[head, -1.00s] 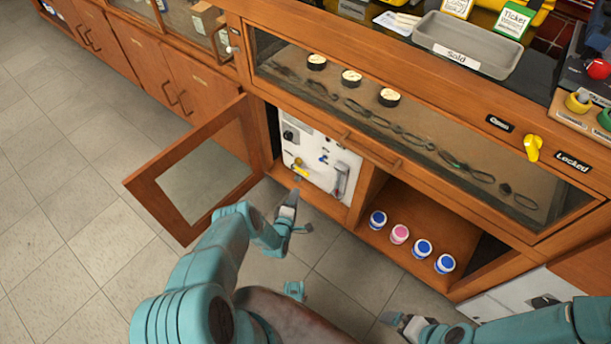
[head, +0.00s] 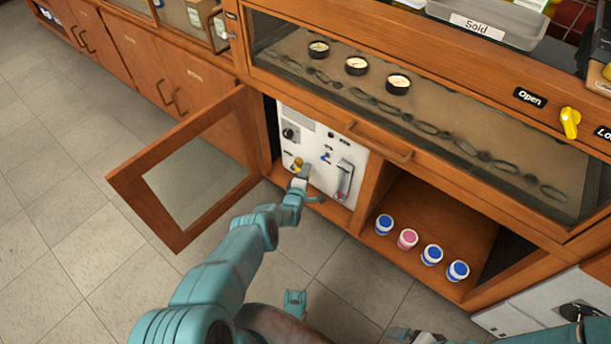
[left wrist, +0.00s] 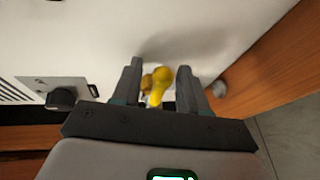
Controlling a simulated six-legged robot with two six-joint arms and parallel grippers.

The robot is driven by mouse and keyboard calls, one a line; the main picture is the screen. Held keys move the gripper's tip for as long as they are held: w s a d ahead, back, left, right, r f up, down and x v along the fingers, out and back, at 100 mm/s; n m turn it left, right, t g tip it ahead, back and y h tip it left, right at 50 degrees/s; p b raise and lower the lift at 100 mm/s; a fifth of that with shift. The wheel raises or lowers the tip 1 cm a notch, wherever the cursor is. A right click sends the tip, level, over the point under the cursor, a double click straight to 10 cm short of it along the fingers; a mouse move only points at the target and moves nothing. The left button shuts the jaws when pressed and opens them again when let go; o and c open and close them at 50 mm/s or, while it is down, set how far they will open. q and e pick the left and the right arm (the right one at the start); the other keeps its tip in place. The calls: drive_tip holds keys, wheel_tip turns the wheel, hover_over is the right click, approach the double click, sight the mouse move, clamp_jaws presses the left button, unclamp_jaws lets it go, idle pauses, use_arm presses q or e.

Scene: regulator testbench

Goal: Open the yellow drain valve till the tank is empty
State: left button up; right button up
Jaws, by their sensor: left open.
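The yellow drain valve (head: 298,164) sits low on the white panel (head: 340,152) inside the open cabinet. In the left wrist view the yellow valve (left wrist: 157,86) lies between the two fingers of my left gripper (left wrist: 158,84). The fingers stand apart on either side of it, and I see no firm contact. In the head view my left gripper (head: 300,177) is at the lower left of the panel, partly covering the valve's surroundings. My right gripper (head: 400,336) is at the bottom edge, cut off and dark. I cannot make out a tank level.
An open cabinet door (head: 185,170) stands left of my left arm. A blue-handled part (head: 326,156) and a grey lever (head: 344,178) are on the panel. Several jars, one a pink jar (head: 407,239), stand on the shelf at right. A yellow knob (head: 570,122) is on the upper counter front.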

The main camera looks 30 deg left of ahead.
use_arm(q)
clamp_jaws()
